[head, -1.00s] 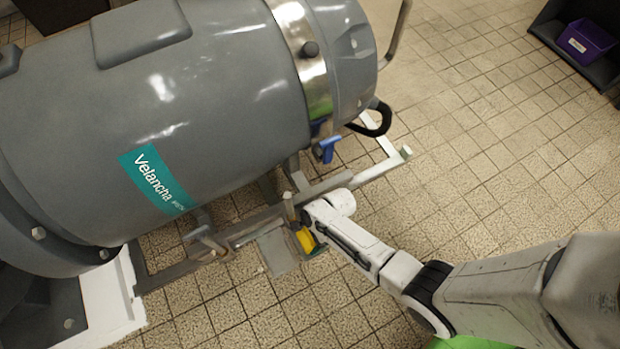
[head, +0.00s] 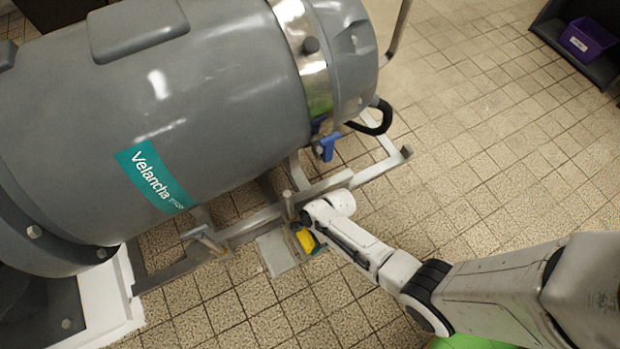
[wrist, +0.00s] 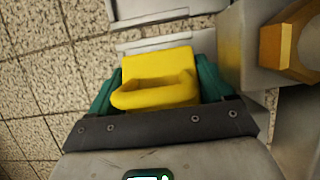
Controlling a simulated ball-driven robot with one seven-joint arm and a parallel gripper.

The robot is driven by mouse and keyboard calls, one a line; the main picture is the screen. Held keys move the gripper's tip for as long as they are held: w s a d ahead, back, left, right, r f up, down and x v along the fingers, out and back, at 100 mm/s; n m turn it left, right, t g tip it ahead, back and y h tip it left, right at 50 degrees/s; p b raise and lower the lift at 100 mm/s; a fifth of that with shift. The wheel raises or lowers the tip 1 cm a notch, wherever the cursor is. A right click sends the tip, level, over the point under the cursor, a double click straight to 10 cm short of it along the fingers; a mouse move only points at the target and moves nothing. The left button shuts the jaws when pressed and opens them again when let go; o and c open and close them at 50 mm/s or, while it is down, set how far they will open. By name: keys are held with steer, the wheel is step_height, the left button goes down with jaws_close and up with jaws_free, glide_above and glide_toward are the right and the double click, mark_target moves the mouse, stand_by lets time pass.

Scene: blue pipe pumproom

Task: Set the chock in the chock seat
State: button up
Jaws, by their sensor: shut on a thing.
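The yellow chock (wrist: 158,82) is held between the green fingers of my gripper (wrist: 152,88) in the wrist view. In the head view the chock (head: 306,240) shows as a small yellow patch by the frame rail, partly hidden by my wrist. A flat light grey plate (head: 274,252) lies low beside the rail, just left of the chock; it looks like the chock seat. In the wrist view a pale grey piece with raised edges (wrist: 165,14) lies just beyond the chock. I cannot tell whether the chock touches it.
A large grey tank (head: 220,90) rests on a metal frame (head: 330,183) close to my gripper. A blue handle (head: 327,147) hangs under the tank. An orange-yellow part (wrist: 285,42) stands right of the fingers. A purple bin (head: 588,38) is far right. Tiled floor between is clear.

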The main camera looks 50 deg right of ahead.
steer(key=shift+f, duration=0.1)
stand_by(0.3)
steer(key=o, duration=1.2)
steer(key=p+v, duration=0.7)
steer(key=v, duration=0.3)
steer(key=shift+d+r, duration=0.2)
steer(key=shift+r, duration=0.15)
